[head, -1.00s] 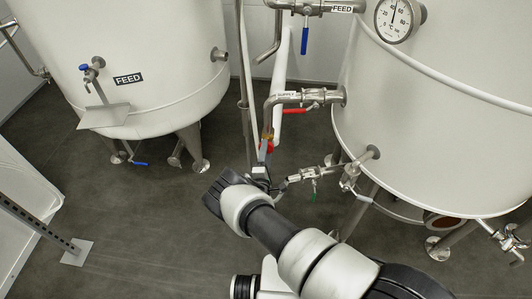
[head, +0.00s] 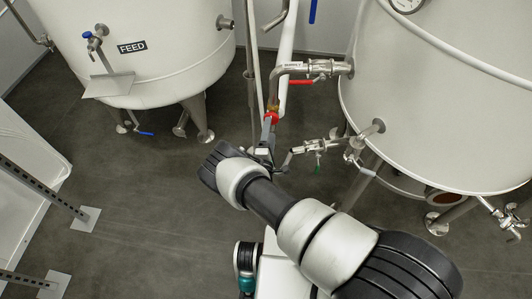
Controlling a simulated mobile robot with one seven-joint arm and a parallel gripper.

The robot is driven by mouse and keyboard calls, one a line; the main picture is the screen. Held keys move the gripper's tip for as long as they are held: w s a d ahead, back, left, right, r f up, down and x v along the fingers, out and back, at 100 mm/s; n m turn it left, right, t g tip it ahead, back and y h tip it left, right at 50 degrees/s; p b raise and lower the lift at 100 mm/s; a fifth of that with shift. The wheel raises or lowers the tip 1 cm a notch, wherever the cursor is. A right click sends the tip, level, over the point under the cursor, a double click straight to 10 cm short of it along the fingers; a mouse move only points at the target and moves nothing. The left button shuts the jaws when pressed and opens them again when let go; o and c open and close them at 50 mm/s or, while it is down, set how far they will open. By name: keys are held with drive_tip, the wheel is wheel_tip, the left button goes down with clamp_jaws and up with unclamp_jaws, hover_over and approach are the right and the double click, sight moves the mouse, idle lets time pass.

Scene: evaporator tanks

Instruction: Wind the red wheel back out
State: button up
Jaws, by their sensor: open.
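The red wheel (head: 271,117) shows as a small red rim beside a brass fitting on the supply pipe (head: 277,82), left of the right-hand tank. My gripper (head: 268,138) is at the end of my arm, just below the wheel in the picture, and overlaps its lower side. It is open. The fingertips are small and partly hidden, so I cannot tell whether they touch the wheel or stand around its rim.
A red lever (head: 300,82) sits on the supply pipe, right of the wheel. A lower valve with a green handle (head: 317,168) is close to my wrist. The right tank (head: 440,110) and FEED tank (head: 130,60) flank the pipes.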

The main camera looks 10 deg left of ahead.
drive_tip(key=s, duration=1.3)
drive_tip(key=shift+a+p, duration=0.2)
drive_tip(key=shift+p, duration=0.25)
drive_tip(key=w+d+r+m+g+h+p, duration=0.1)
drive_tip(key=w+d+r+m+h, duration=0.15)
drive_tip(key=r, duration=0.35)
drive_tip(key=w+d+r+m+g+h, duration=0.1)
drive_tip(key=d+r+m+h, duration=0.1)
drive_tip(key=r+h, duration=0.3)
drive_tip(key=w+d+r+m+g+h+p, duration=0.1)
drive_tip(key=w+d+r+m+h, duration=0.15)
drive_tip(key=r, duration=0.45)
drive_tip(key=s+d+r+m+g+h+p, duration=0.1)
drive_tip(key=s+d+r+m+g, duration=0.1)
drive_tip(key=d+r+m+g, duration=0.45)
drive_tip(key=s+d+r+m+g+h+p, duration=0.15)
drive_tip(key=d+r+g, duration=0.3)
drive_tip(key=r, duration=0.55)
drive_tip(key=s+d+r+m+g+y+p, duration=0.2)
drive_tip(key=s+d+r+m+g+y, duration=0.3)
drive_tip(key=s+r, duration=0.75)
drive_tip(key=s+a+r+t+y+p, duration=0.2)
drive_tip(key=s+r+t+y, duration=0.4)
drive_tip(key=s+r+y, duration=0.2)
wheel_tip(320, 180, up, 5)
drive_tip(key=shift+s+a+f+t, duration=0.1)
drive_tip(key=shift+s+a+t, duration=0.25)
drive_tip(key=shift+s, duration=0.9)
